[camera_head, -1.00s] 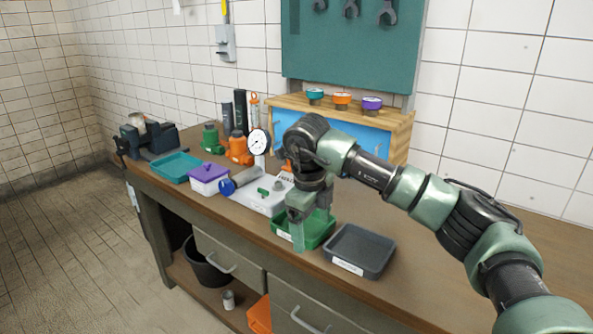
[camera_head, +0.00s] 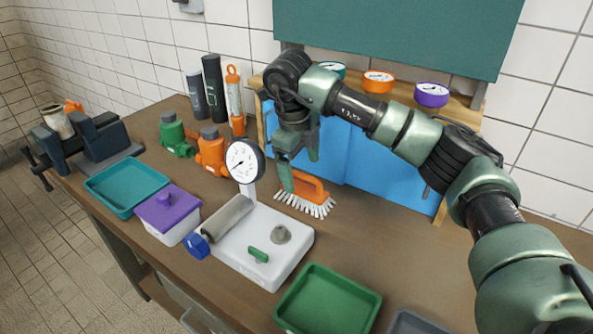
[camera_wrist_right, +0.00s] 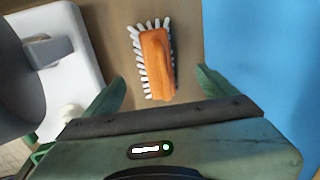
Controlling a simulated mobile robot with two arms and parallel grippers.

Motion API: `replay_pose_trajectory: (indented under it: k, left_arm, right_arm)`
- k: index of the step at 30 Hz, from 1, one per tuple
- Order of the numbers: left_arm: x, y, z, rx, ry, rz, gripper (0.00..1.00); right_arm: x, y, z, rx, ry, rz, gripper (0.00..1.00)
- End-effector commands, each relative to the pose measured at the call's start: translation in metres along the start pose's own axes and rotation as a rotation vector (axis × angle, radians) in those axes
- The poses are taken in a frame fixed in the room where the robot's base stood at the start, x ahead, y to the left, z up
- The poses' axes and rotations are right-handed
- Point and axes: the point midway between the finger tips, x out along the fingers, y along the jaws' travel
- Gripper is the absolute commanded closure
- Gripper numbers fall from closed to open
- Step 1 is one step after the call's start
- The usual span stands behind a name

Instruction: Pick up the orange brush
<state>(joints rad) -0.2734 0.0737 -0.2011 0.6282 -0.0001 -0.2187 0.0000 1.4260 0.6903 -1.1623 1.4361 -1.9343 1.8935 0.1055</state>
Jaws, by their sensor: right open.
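The orange brush (camera_head: 307,191) with white bristles lies on the workbench in front of the blue-fronted wooden cabinet. In the right wrist view the brush (camera_wrist_right: 157,62) lies beyond the fingertips, roughly centred between them. Whether a finger touches the brush I cannot tell. My left gripper is not in view.
A white gauge tester (camera_head: 275,240) with a dial gauge (camera_head: 243,160) stands left of the brush. The cabinet's blue front (camera_head: 375,165) is close behind it. A green tray (camera_head: 328,302) sits in front. Orange and green valves (camera_head: 211,152) stand further left.

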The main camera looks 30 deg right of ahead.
Motion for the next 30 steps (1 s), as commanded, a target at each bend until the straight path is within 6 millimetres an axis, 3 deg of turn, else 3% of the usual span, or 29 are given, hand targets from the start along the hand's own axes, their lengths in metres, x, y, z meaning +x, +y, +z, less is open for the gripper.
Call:
replay_pose_trajectory:
  k: [4, 12, 21, 29, 30]
  left_arm:
    - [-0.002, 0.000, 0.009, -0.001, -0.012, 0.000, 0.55]
    - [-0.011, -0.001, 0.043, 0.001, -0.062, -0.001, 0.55]
    - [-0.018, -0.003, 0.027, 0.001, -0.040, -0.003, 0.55]
    - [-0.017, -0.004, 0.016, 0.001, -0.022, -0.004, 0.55]
    - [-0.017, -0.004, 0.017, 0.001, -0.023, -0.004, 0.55]
  right_arm:
    - [0.005, 0.000, 0.000, 0.000, 0.000, 0.001, 0.13]
    - [0.035, 0.003, -0.001, -0.001, 0.003, 0.001, 0.13]
    - [0.075, 0.007, -0.002, 0.000, 0.001, 0.001, 0.13]
    - [0.078, 0.007, -0.002, 0.000, -0.001, 0.000, 0.13]
    - [0.078, 0.007, -0.002, 0.000, -0.001, 0.000, 0.22]
